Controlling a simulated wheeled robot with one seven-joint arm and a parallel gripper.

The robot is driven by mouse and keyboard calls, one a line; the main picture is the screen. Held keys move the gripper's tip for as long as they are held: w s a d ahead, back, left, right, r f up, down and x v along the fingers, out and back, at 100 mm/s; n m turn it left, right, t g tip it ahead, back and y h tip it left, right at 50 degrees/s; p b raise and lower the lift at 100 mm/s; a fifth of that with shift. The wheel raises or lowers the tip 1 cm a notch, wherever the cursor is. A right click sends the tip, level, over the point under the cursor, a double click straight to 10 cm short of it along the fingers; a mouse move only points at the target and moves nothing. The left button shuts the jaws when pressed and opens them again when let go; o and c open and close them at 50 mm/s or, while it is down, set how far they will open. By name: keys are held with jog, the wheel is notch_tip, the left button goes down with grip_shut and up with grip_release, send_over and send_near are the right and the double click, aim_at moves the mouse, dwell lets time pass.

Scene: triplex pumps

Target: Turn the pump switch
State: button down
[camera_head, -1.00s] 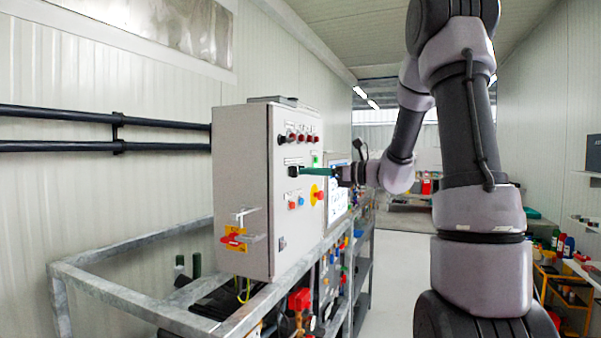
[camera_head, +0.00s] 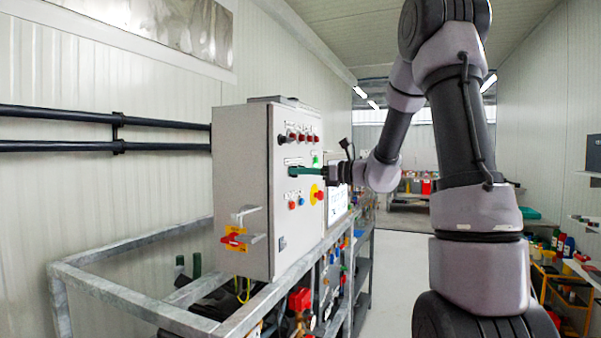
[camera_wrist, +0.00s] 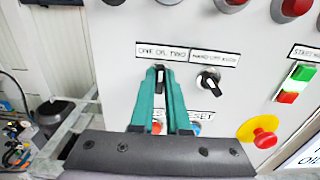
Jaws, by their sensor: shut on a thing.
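The pump switch (camera_wrist: 160,80) is a small black knob with a white mark, under a label reading "ONE OIL TWO" on the grey control box (camera_head: 243,180). My gripper (camera_wrist: 161,72) has two green fingers, one on each side of this knob, and it is shut on it. In the head view my gripper (camera_head: 291,171) reaches the front panel from the right, and its fingertips hide most of the knob. A second black rotary switch (camera_wrist: 209,82) stands just right of the fingers in the wrist view, clear of them.
A red emergency stop on a yellow plate (camera_wrist: 262,136) sits lower right of my fingers. Several red indicators (camera_head: 303,138) line the panel above. A green and red start button (camera_wrist: 295,82) is at the right. A metal frame (camera_head: 130,296) surrounds the box.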

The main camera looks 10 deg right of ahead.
jog(key=shift+n, duration=0.3)
jog(key=shift+s+n, duration=0.1)
jog(key=shift+n, duration=3.9)
jog(key=c, duration=0.9)
grip_release()
